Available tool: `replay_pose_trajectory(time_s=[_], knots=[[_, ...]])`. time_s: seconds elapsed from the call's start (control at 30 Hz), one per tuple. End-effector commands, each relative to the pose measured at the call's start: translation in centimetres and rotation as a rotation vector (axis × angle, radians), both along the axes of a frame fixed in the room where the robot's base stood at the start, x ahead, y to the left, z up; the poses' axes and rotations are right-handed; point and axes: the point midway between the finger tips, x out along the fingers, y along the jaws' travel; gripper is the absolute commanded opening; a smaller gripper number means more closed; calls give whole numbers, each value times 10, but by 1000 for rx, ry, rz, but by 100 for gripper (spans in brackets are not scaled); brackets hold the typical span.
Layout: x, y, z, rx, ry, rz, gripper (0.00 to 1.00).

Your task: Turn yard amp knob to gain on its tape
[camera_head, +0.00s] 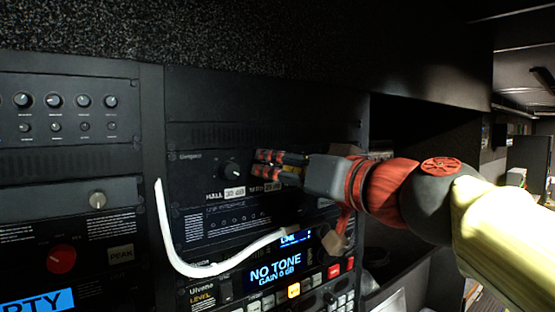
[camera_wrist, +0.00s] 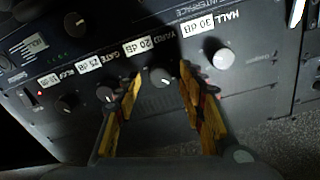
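The yard amp knob (camera_wrist: 161,76), a dark round knob with a short white mark, sits below its tape (camera_wrist: 150,43) reading "YARD 20 dB" in the wrist view, where the lettering is upside down. The mark points to the lower right in that view. My gripper (camera_wrist: 161,72) has its two orange and dark fingers on either side of this knob, with gaps visible. In the head view my gripper (camera_head: 268,166) is at the amp panel (camera_head: 190,190) and hides the yard knob. A display (camera_head: 275,270) below reads "NO TONE, GAIN 0 dB".
The hall knob (camera_wrist: 222,56) and gate knob (camera_wrist: 105,94) flank the yard knob closely. A white curved cable (camera_head: 185,262) hangs in front of the rack at left. A red knob (camera_head: 61,259) is on the left panel. A dark open bay (camera_head: 425,150) lies behind my arm.

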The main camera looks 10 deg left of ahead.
Motion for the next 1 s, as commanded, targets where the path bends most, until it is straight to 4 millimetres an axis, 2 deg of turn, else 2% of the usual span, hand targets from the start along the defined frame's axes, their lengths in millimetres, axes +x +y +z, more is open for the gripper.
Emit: replay_pose_trajectory(time_s=[0.1, 0.4, 1.0], knots=[[5, 6, 0, -1, 1, 2, 40], [6, 7, -1, -1, 1, -1, 40], [6, 7, -1, -1, 1, 0, 5]])
